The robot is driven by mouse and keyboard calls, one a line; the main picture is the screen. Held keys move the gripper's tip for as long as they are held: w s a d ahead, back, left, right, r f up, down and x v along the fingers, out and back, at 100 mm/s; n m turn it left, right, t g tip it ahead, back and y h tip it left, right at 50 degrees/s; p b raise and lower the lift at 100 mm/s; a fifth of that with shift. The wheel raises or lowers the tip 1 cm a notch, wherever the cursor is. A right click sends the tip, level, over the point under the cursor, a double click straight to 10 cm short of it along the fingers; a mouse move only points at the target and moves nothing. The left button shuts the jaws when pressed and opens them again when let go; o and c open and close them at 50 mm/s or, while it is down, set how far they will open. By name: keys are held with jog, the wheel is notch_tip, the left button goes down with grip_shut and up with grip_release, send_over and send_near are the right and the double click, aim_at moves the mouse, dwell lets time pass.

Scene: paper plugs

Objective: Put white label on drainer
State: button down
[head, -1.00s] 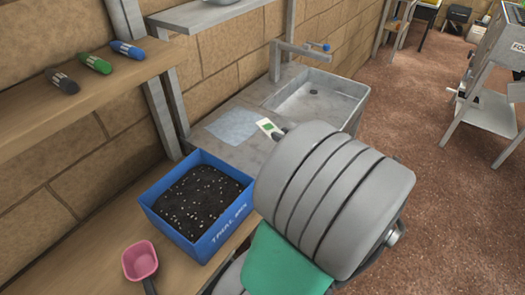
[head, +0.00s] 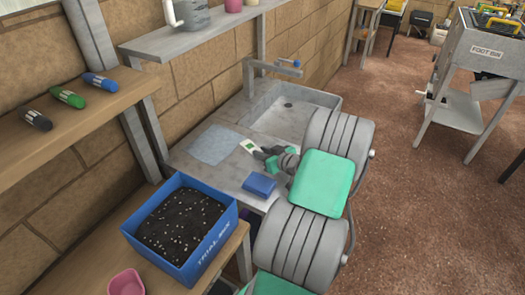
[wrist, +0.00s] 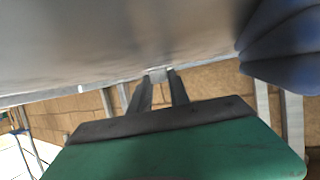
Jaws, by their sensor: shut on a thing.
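The white label (head: 249,146), with a green patch on it, is held in the fingertips of my gripper (head: 262,153). In the wrist view, my gripper's fingers (wrist: 160,88) close on a small pale edge (wrist: 158,74). The grey drainer (head: 226,174) is the flat top of the sink unit, left of the basin. The label appears over the drainer, by the right edge of a pale cloth (head: 213,145). I cannot tell whether the label touches the surface. My arm hides part of the drainer's right side.
A blue block (head: 259,186) lies on the drainer near my gripper; a blurred blue shape (wrist: 285,50) shows in the wrist view. The sink basin (head: 292,110) and tap (head: 272,67) are behind. A blue box of soil (head: 182,225) stands at the front left.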

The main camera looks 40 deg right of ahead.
jog(key=shift+f+b, duration=0.2)
jog(key=shift+b, duration=0.15)
jog(key=c, duration=1.2)
grip_release()
jog(key=shift+r, duration=0.1)
jog(key=shift+c, duration=0.2)
jog(key=shift+r+p, duration=0.25)
jog(key=shift+p, duration=0.1)
jog(key=b+v, duration=0.1)
jog(key=v, duration=1.1)
jog(key=shift+a+f+b, duration=0.1)
jog(key=shift+b, duration=0.25)
